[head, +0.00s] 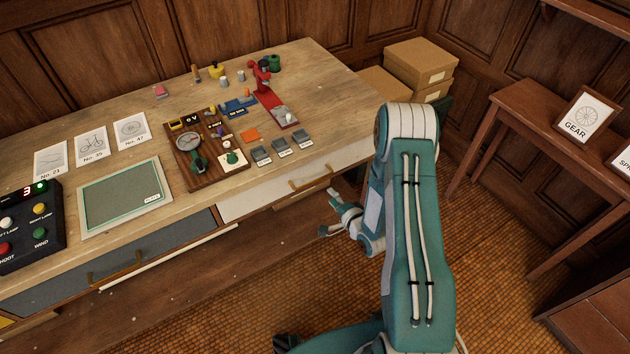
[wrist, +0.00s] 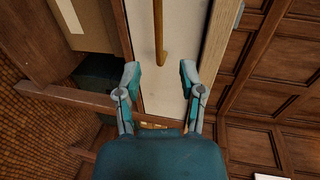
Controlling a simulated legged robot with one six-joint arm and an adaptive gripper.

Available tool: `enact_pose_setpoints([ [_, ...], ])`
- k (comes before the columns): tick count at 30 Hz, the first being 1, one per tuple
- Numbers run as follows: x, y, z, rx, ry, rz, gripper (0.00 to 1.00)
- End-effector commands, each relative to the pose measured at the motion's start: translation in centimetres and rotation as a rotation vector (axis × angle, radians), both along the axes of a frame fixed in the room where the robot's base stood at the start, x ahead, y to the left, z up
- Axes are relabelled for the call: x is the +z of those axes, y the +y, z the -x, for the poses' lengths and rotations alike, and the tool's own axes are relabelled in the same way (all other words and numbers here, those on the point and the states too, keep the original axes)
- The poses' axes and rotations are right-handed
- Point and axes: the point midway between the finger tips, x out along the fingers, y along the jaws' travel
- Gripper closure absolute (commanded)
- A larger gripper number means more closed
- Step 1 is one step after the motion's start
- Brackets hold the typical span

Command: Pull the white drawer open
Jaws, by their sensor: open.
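The white drawer (head: 255,197) is in the right part of the bench front, and its face looks flush with the bench. Its brass bar handle (head: 310,181) runs along the face. My gripper (head: 329,214) is open and empty in front of the drawer, apart from the handle. In the wrist view the white drawer front (wrist: 150,95) fills the middle. The handle (wrist: 158,30) ends close to the gap between the spread fingertips of my gripper (wrist: 159,70), and the fingers are not closed around it.
A grey drawer (head: 165,242) with its own brass handle is left of the white one. The bench top (head: 320,85) holds cards, a control box, a wooden board and small tools. Cardboard boxes (head: 420,62) and a side table (head: 510,110) stand at the right. Tiled floor lies below.

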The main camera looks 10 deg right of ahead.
Motion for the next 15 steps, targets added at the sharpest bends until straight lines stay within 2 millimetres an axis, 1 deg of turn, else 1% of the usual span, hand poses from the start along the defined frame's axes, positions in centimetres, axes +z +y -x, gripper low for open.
enact_pose_setpoints([
  [2, -0.5, 0.1, 0.3, -0.003, -0.004, -0.026, 0.49],
  [5, -0.6, 0.3, -0.2, -0.001, -0.007, -0.033, 0.49],
  [8, -0.8, 0.7, -1.4, 0.001, -0.009, -0.031, 0.49],
  [15, -1.8, 2.1, -5.6, 0.001, -0.008, -0.030, 0.49],
])
